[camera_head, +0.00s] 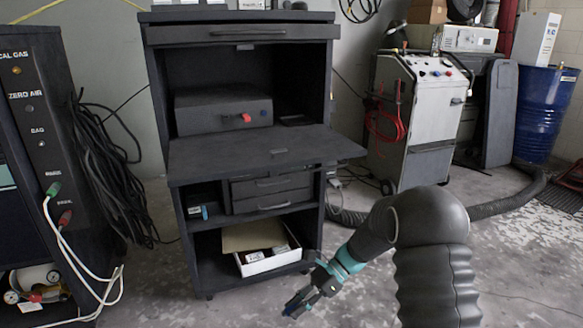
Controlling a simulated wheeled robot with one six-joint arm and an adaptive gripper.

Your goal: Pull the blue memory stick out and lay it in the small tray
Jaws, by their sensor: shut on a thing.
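My gripper (304,296) is at the lower middle, in front of and below the dark cabinet. It is shut on a small dark blue piece (289,310) at its fingertips, which looks like the blue memory stick. The stick is small and partly hidden by the fingers. A dark box (215,115) stands in the cabinet with a red piece (246,117) sticking out of its front. A small dark flat item (278,152) lies on the fold-down shelf; I cannot tell whether it is the small tray.
The fold-down shelf (225,155) juts out above my gripper. An open white carton (270,261) with small items stands on the cabinet's bottom shelf. A dark gas panel with cables (35,130) is at left, a grey machine (415,120) at right. The floor before the cabinet is mostly clear.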

